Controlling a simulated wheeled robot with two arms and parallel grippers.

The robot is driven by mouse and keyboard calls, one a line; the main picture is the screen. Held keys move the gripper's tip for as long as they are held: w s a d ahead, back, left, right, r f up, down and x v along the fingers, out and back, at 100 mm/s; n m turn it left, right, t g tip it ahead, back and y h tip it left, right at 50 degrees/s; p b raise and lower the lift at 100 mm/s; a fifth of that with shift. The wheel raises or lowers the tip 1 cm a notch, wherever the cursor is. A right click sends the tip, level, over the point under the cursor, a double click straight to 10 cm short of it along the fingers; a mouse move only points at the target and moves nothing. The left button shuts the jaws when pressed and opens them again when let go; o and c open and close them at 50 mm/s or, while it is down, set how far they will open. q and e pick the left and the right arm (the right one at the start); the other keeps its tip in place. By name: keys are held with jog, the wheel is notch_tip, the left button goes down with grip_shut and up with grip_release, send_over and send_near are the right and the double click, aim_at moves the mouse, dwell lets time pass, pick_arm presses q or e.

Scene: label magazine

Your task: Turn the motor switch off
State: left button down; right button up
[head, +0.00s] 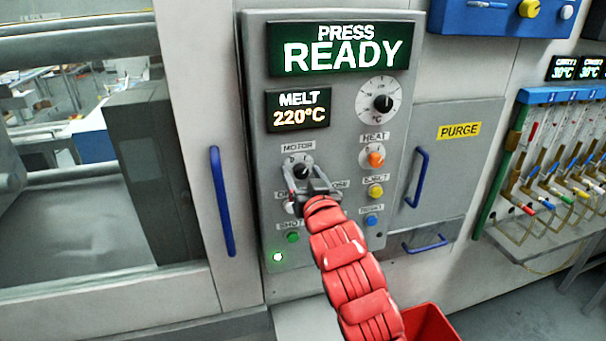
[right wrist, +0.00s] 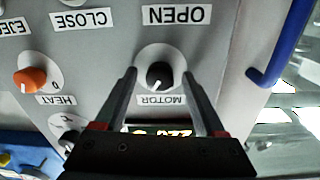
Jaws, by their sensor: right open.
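The motor switch (head: 301,163) is a black knob on a pale round dial below the MOTOR label on the grey press panel. It also shows in the right wrist view (right wrist: 160,73), upside down, with a white pointer line toward the label side. My right gripper (head: 304,177) is at the switch, its red arm coming from below. In the wrist view its two fingers (right wrist: 159,82) stand apart, one on each side of the knob, with gaps visible between fingers and knob. Whether the fingertips reach the knob's depth is hard to tell. My left gripper is not in view.
The orange heat knob (head: 375,157) is right of the motor switch, with the yellow eject button (head: 375,191) below it. The press display (head: 341,47) reads READY. Blue handles (head: 222,200) (head: 417,177) flank the panel. A red bin (head: 432,322) stands low at right.

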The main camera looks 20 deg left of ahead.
grip_shut()
